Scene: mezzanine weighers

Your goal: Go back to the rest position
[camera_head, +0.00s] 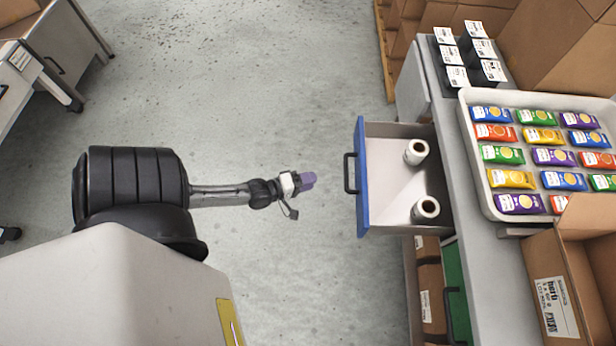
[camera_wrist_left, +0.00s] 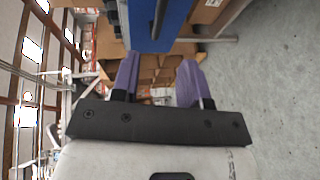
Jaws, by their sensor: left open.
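My left arm reaches out over the grey floor in the head view. Its gripper (camera_head: 308,180) is just left of the open drawer, a short gap away from the drawer's black handle. In the left wrist view the two purple fingers of the left gripper (camera_wrist_left: 160,84) stand apart with nothing between them. The open drawer (camera_head: 362,215) has a blue front and holds two white label rolls (camera_head: 416,151). The drawer's blue front (camera_wrist_left: 160,25) also shows above the fingers in the left wrist view. My right gripper is not in view.
A white tray (camera_head: 470,160) with several colourful packets lies on the grey counter (camera_head: 487,270). Black-and-white boxes (camera_head: 457,77) stand behind it. An open cardboard box (camera_head: 545,275) is at lower right. A desk (camera_head: 75,45) stands at upper left. The floor between is clear.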

